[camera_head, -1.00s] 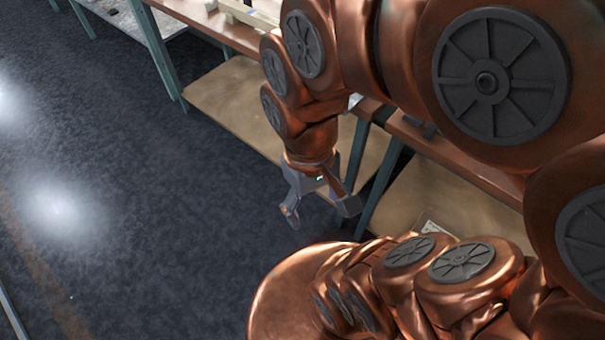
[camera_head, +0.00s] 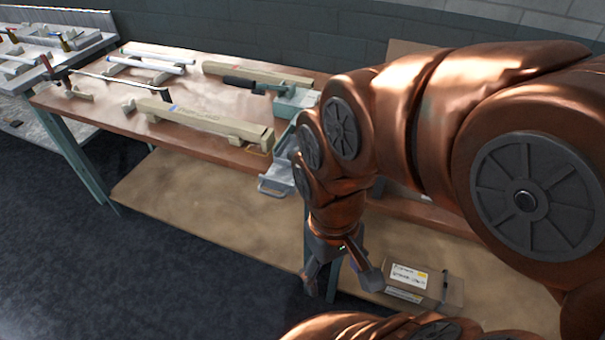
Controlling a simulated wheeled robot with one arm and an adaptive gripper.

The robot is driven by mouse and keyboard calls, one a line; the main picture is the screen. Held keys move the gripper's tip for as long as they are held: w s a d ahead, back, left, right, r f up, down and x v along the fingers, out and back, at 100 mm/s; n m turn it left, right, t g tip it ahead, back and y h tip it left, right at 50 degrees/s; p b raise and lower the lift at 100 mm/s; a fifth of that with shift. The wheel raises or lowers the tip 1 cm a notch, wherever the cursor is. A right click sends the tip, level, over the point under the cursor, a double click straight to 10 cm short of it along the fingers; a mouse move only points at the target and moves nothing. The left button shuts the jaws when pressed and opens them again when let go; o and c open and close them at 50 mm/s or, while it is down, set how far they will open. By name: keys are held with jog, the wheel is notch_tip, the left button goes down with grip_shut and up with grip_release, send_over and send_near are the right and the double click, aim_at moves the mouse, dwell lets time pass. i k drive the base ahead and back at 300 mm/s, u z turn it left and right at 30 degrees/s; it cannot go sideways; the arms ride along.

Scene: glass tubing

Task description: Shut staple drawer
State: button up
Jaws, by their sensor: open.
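A pale grey-blue drawer (camera_head: 278,178) with a handle at its front sticks out past the front edge of the workbench, so it stands open. It appears to belong to a grey-green box (camera_head: 296,101) on the bench top. My arm covers the right part of the drawer and box. My gripper (camera_head: 341,284) is open and empty, pointing down in front of the bench. It is lower than the drawer and to its right in the picture, apart from it.
The copper-topped bench (camera_head: 110,108) carries long cardboard boxes (camera_head: 205,122), a dark-handled tool (camera_head: 245,84) and white tubes (camera_head: 158,57). A labelled carton (camera_head: 415,283) sits on the lower shelf (camera_head: 200,215), near my gripper. The floor (camera_head: 130,280) at left is clear.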

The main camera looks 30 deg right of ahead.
aim_at(279, 176)
jog(key=u, duration=0.45)
jog(key=k, duration=0.5)
jog(key=u, duration=1.45)
